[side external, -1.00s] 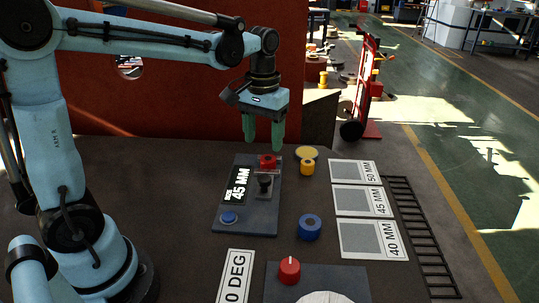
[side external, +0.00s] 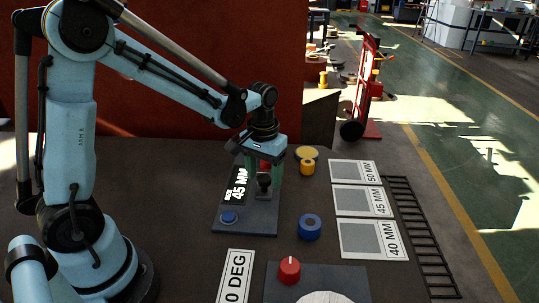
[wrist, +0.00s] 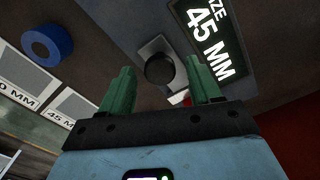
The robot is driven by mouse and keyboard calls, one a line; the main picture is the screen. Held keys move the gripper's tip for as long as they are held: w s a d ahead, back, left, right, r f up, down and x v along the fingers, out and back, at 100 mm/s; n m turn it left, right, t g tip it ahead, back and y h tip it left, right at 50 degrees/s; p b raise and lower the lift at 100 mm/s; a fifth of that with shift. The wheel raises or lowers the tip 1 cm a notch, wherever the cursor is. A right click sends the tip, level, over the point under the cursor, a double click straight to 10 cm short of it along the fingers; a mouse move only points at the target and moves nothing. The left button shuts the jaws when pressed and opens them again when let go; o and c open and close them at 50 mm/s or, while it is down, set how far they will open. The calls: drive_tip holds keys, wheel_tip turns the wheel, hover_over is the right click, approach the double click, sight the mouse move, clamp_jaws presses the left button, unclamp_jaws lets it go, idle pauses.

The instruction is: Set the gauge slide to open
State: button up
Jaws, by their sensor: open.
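The knob also shows in the wrist view (wrist: 160,70), on the pale plate (wrist: 152,48). My gripper (side external: 263,174) points down over the panel, its green fingers spread around the knob's position. In the wrist view the knob appears between and just beyond the fingertips (wrist: 160,75). I cannot tell whether a finger touches it. A red piece (side external: 265,164) is partly hidden behind the fingers.
A yellow roller (side external: 307,167) and a blue roller (side external: 309,227) stand right of the panel. Cards for 50, 45 and 40 MM (side external: 361,202) lie farther right. A red dial knob (side external: 289,270) is in front. A red wall (side external: 190,100) rises behind.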

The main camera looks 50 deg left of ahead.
drive_tip(key=shift+c, duration=0.3)
clamp_jaws()
drive_tip(key=shift+s+d, duration=1.3)
drive_tip(key=shift+o, duration=0.3)
unclamp_jaws()
drive_tip(key=shift+w+r, duration=0.1)
wheel_tip(320, 180, up, 12)
drive_tip(key=s+f+m+t, duration=0.3)
drive_tip(key=s+t, duration=0.3)
drive_tip(key=t, duration=0.1)
drive_tip(key=shift+s+d+m, duration=0.25)
drive_tip(key=shift+d+m, duration=0.05)
drive_tip(key=shift+m, duration=0.1)
